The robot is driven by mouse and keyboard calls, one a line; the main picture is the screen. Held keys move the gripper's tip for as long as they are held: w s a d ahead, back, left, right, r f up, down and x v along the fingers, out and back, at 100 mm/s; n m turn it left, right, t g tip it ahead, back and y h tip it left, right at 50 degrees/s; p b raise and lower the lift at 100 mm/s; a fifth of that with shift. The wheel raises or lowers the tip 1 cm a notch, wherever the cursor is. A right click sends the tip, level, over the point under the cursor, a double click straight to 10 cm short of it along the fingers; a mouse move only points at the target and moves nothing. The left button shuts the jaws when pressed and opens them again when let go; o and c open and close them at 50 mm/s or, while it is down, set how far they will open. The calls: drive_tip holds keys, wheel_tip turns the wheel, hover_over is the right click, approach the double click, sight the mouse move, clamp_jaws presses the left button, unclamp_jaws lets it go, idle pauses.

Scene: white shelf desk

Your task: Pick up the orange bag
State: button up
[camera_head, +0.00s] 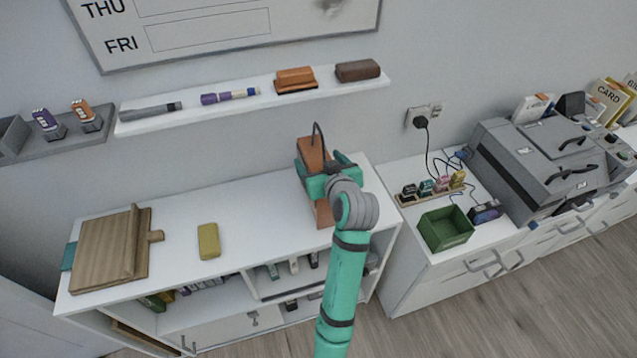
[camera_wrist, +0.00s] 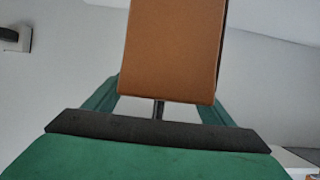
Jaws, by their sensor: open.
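The orange-brown bag (camera_head: 313,151) stands upright on the right end of the white shelf desk (camera_head: 260,200). A thin dark strap loops up from its top. My gripper (camera_head: 322,169) is at the bag, in front of its middle, and hides part of it. In the wrist view the bag (camera_wrist: 172,50) fills the upper middle, with the green fingers of my open gripper (camera_wrist: 157,103) showing on its left and right sides. I cannot tell whether the fingers touch it.
A yellow block (camera_head: 208,241) and a wooden board (camera_head: 112,248) lie on the desk to the left. A wall shelf (camera_head: 220,103) with markers and erasers hangs above. A lower cabinet with a green box (camera_head: 446,229) and grey printer (camera_head: 540,160) stands right.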

drive_tip(key=shift+w+a, duration=0.1)
drive_tip(key=shift+w, duration=0.15)
drive_tip(key=shift+f, duration=0.1)
drive_tip(key=c, duration=1.8)
drive_tip(key=shift+c, duration=0.3)
drive_tip(key=shift+r, duration=0.2)
